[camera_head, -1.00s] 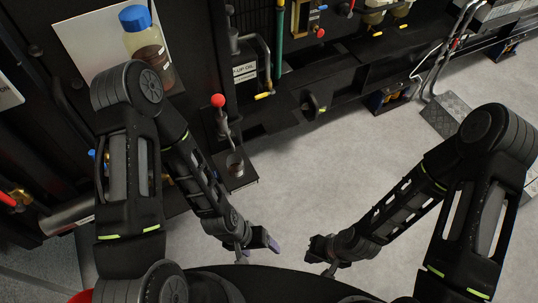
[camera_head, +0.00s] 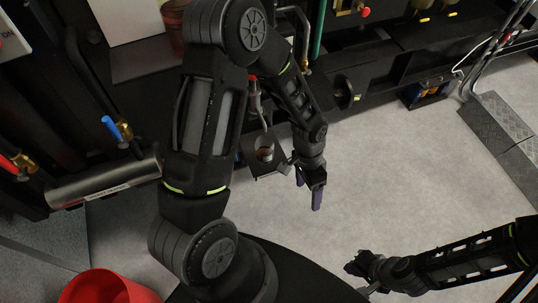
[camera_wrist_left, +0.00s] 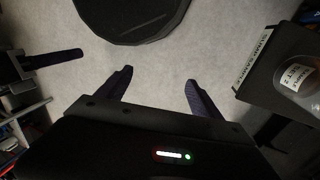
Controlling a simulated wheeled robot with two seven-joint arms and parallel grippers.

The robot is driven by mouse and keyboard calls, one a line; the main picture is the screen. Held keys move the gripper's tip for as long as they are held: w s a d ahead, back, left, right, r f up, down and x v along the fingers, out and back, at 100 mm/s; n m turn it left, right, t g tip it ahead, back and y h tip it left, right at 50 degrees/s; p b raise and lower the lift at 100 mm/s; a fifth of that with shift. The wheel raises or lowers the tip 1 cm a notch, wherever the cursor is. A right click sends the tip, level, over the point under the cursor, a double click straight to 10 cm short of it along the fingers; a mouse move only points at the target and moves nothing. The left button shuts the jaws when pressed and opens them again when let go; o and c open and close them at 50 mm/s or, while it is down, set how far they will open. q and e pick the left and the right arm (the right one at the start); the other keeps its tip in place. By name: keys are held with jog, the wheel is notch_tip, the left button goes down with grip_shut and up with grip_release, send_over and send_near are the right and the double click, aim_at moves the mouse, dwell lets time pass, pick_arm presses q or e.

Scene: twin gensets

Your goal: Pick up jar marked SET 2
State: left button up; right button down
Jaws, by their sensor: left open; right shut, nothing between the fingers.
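My right gripper (camera_head: 356,268) is shut and empty, lower right.
My left arm covers much of the dark machinery. A blue-handled valve (camera_head: 117,129) and a silver cylinder (camera_head: 105,183) are at left. A red bucket (camera_head: 108,288) stands at bottom left. Pipework and frames line the back. The grey floor (camera_head: 400,185) to the right is clear.

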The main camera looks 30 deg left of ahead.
pick_arm(q)
jog(key=w+a+r+m+y+b, duration=0.35)
jog(key=w+a+b, duration=0.25)
jog(key=a, duration=0.3)
jog(key=m+y+b, duration=0.1)
jog(key=y+b, duration=0.2)
send_near(264, 142)
jog(key=s+r, duration=0.2)
jog(key=shift+w+d+f+g, duration=0.1)
jog(key=shift+w+f+g, duration=0.1)
jog(key=shift+g, duration=0.2)
jog(key=shift+h+x, duration=0.25)
jog(key=shift+x, duration=1.05)
jog(key=shift+d, duration=0.1)
jog(key=shift+x, duration=2.65)
jog(key=shift+d, duration=0.1)
jog(key=shift+c, duration=0.5)
